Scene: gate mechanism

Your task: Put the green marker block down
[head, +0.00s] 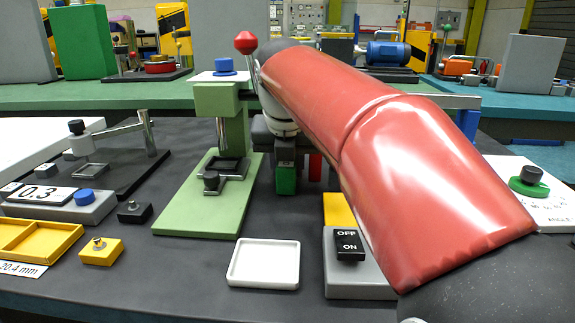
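The green marker block (286,181) is upright near the middle of the head view, just right of the pale green press base. My gripper (286,160) is above it, with a dark finger covering the block's upper part. The gripper appears shut on the block. The far finger is hidden, and I cannot tell whether the block's bottom touches the dark table (215,270). My red-sleeved arm crosses the right half of the view and hides much of what lies behind it.
A red upright piece (315,166) stands just right of the block. A pale green press (222,115) stands left. In front are a white tray (264,263), an OFF/ON switch box (358,277) and a yellow block (339,209). Table between tray and green block is clear.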

